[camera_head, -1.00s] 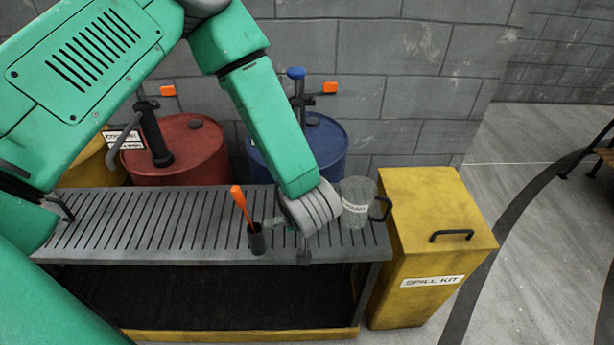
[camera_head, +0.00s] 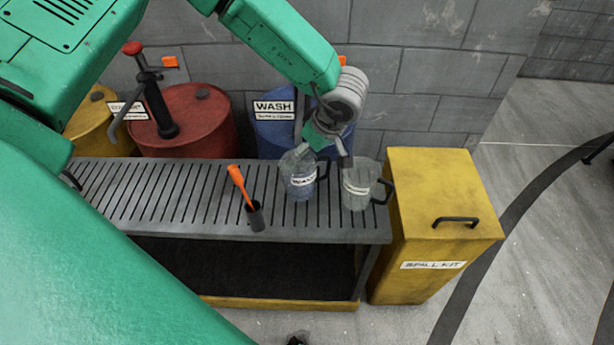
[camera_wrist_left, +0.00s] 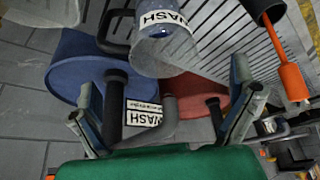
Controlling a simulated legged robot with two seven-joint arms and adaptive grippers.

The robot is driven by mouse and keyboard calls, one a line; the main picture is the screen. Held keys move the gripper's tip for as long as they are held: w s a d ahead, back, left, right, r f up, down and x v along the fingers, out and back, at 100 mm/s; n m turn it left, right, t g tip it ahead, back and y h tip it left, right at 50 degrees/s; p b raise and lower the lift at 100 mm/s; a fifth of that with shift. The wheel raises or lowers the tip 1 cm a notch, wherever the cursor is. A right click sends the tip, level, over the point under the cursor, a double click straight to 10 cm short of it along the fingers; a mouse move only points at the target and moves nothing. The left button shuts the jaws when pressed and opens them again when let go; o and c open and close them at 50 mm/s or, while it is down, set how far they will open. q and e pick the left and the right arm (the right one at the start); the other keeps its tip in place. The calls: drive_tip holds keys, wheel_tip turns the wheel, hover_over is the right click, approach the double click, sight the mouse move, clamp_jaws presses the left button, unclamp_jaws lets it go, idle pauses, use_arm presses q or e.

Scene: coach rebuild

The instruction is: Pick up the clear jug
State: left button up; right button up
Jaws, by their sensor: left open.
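Two see-through jugs with dark handles stand on the slatted grey bench. The left jug (camera_head: 298,180) looks bluish, and the right jug (camera_head: 358,190) looks paler, with a white label. The wrist view shows one see-through jug (camera_wrist_left: 165,50) labelled WASH, upside down in the picture, beyond my fingers. My left gripper (camera_head: 322,135) is open and empty, behind and above the jugs, close to the left jug's handle. Its two spread fingers show in the wrist view (camera_wrist_left: 165,115). I cannot tell whether it touches a jug. My right gripper is not in view.
A black cup (camera_head: 256,217) with an orange-handled tool (camera_head: 238,182) stands left of the jugs. Red (camera_head: 190,120) and blue (camera_head: 270,140) drums with pumps stand behind the bench (camera_head: 130,205). A yellow spill kit box (camera_head: 440,200) stands close on the right.

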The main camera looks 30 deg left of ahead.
sight(303, 161)
use_arm(q)
drive_tip(key=x, duration=0.6)
drive_tip(key=shift+a+r, duration=0.15)
drive_tip(key=shift+a, duration=0.25)
drive_tip(key=shift+d, duration=0.35)
drive_tip(key=c, duration=1.4)
drive_tip(key=shift+r, duration=0.1)
drive_tip(key=c, duration=0.4)
